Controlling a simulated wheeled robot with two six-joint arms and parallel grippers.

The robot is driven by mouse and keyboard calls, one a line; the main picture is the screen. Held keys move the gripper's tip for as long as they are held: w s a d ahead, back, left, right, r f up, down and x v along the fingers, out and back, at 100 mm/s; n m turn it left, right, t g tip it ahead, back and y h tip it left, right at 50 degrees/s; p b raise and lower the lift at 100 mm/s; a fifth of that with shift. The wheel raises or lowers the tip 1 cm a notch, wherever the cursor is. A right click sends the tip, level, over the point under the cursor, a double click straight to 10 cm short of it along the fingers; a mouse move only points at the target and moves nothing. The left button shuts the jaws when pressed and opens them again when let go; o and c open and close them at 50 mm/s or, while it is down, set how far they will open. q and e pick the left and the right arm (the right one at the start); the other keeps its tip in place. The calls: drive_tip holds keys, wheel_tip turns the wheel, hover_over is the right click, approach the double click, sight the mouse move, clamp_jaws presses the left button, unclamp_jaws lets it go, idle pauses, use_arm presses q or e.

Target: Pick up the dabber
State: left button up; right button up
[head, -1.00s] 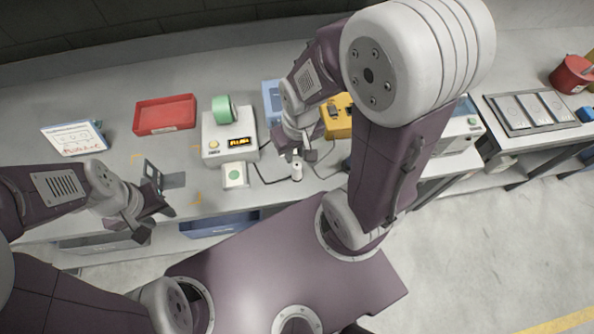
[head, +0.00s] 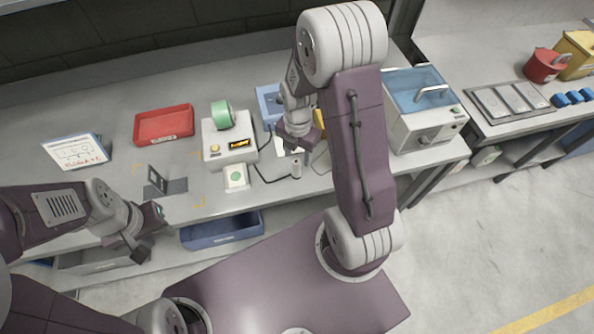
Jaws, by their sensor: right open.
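I cannot tell whether a finger touches the cylinder. My left gripper (head: 148,232) is open and empty at the bench's front edge, far to the left of the cylinder.
A red tray (head: 164,125), a tilted whiteboard (head: 75,152) and a dark stand (head: 168,184) are left. A blue-lidded machine (head: 424,127) is right.

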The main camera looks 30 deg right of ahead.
sight(296, 168)
wheel_tip(296, 168, down, 3)
drive_tip(key=shift+r, duration=0.2)
drive_tip(key=shift+s+a+f, duration=0.1)
drive_tip(key=shift+a+f, duration=0.1)
drive_tip(key=shift+f, duration=0.05)
drive_tip(key=f, duration=0.3)
drive_tip(key=f+p, duration=0.1)
drive_tip(key=f, duration=0.1)
drive_tip(key=shift+w, duration=0.25)
drive_tip(key=shift+s, duration=0.1)
drive_tip(key=shift+c, duration=1.2)
clamp_jaws()
